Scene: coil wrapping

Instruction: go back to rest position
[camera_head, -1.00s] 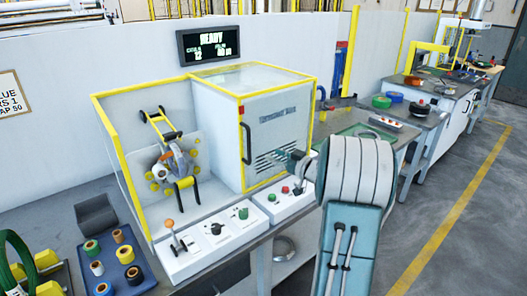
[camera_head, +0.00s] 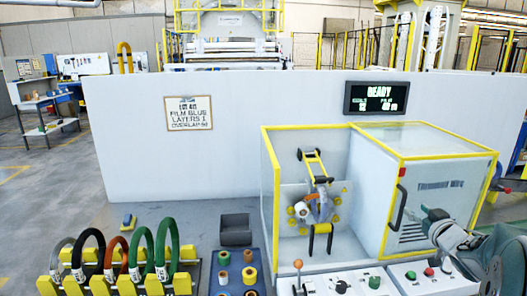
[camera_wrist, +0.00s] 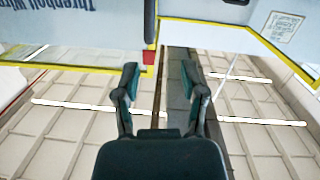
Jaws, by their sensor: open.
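My gripper (camera_wrist: 163,88) is open and empty in the wrist view, with its two dark fingers apart and nothing between them. In the head view, my arm shows at the lower right, in front of the closed cabinet (camera_head: 437,203) of the wrapping machine. My fingers are not clear there. The wrist view shows the cabinet's lettered panel (camera_wrist: 60,22) upside down at the upper left, beyond my gripper. I cannot tell the exact gap to it. The machine's winding ring (camera_head: 318,207) stands in the clear, yellow-edged bay left of the cabinet.
A blue tray (camera_head: 237,262) holds several tape rolls. A grey bin (camera_head: 235,229) stands behind it. Control boxes (camera_head: 343,281) line the machine's front. The display (camera_head: 375,97) reads READY.

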